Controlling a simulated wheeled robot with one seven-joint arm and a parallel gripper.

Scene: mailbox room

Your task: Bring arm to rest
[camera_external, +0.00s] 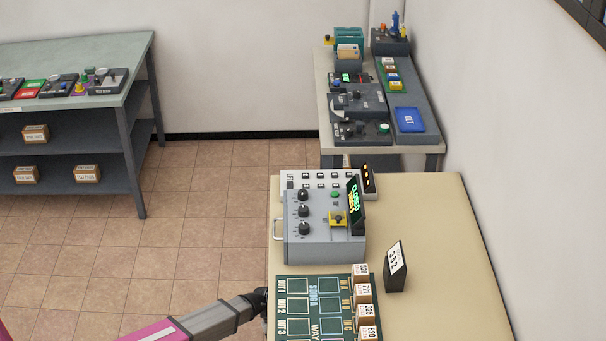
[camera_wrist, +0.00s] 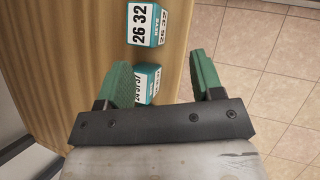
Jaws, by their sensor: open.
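My gripper (camera_wrist: 163,66) shows in the wrist view with its two green fingers spread apart and nothing held between them. The left finger is over the edge of a tan wooden surface; the right finger is over the tiled floor. A teal box (camera_wrist: 147,82) with a white label lies beside the left finger, partly hidden by it; I cannot tell if they touch. In the external view my arm reaches in from the bottom left to the near table's left edge, and its fingers cannot be made out there.
Another teal box with a white label (camera_wrist: 160,24) is farther along the surface. The near table (camera_external: 428,240) holds a grey machine (camera_external: 315,250), a green board (camera_external: 322,328) with small boxes and a dark number sign (camera_external: 396,268). Tiled floor (camera_external: 200,215) is clear left of it.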

